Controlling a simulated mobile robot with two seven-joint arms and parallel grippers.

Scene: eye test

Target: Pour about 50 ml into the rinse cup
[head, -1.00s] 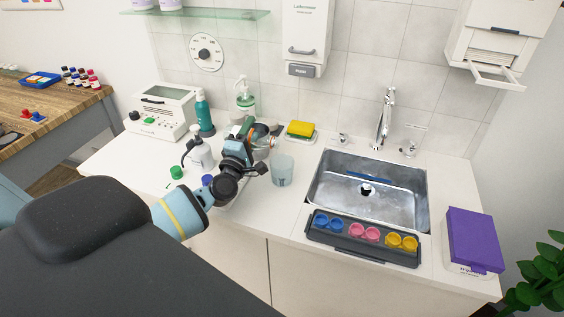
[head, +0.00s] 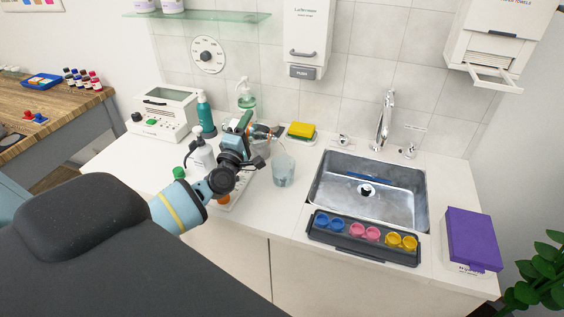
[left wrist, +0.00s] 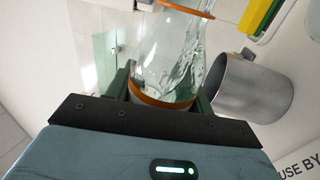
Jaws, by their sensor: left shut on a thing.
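My left gripper (head: 250,138) is shut on a clear bottle with orange bands (left wrist: 172,58). Clear liquid shows inside the bottle in the left wrist view. In the head view the bottle (head: 270,135) is tilted to the right, partly hidden by the gripper, with its mouth end near and above a translucent cup (head: 283,172), apparently the rinse cup. The cup stands upright on the counter left of the sink. A faint pale streak shows above the cup; I cannot tell if it is liquid. My right gripper is not in view.
A metal mug (left wrist: 250,88) stands close beside the held bottle. Pump bottles (head: 205,115) stand behind the arm. A yellow sponge (head: 301,130), the sink (head: 400,205), a dark tray of coloured cups (head: 330,237) and a purple box (head: 473,238) lie to the right.

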